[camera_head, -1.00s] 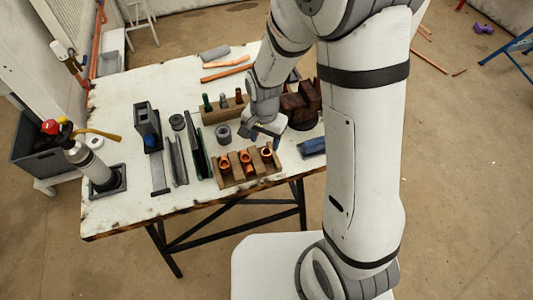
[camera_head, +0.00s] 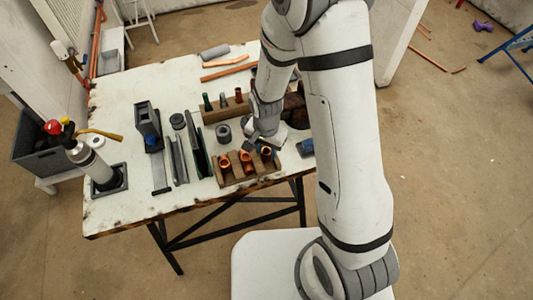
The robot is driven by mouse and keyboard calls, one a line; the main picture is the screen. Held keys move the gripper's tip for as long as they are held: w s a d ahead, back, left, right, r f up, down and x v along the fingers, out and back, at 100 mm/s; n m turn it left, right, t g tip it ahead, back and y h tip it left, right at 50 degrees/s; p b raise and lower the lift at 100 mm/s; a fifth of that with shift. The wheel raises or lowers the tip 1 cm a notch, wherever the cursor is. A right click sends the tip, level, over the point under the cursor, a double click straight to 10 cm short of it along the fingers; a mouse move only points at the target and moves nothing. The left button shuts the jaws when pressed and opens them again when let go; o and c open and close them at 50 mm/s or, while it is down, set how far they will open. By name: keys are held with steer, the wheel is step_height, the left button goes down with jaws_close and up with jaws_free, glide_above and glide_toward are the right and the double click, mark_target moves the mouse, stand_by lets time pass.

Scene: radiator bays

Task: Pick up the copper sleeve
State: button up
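A wooden rack (camera_head: 236,180) near the front edge of the table holds three copper fittings. The left fitting (camera_head: 224,160) and the middle fitting (camera_head: 246,156) show open ring-shaped mouths. The right fitting (camera_head: 266,152) sits just below my gripper. Which of them is the copper sleeve I cannot tell for sure. My gripper (camera_head: 260,143) points down over the back right of the rack. Its fingers look apart, with nothing seen between them. Whether they touch the right fitting is too small to tell.
A grey ring (camera_head: 223,132) stands behind the rack. A second wooden rack (camera_head: 222,114) with several upright pieces is farther back. Dark channels (camera_head: 197,150) lie to the left, and a torch (camera_head: 90,160) stands at the table's left. The front left tabletop is clear.

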steer(key=c, duration=0.6)
steer(key=shift+r, duration=0.15)
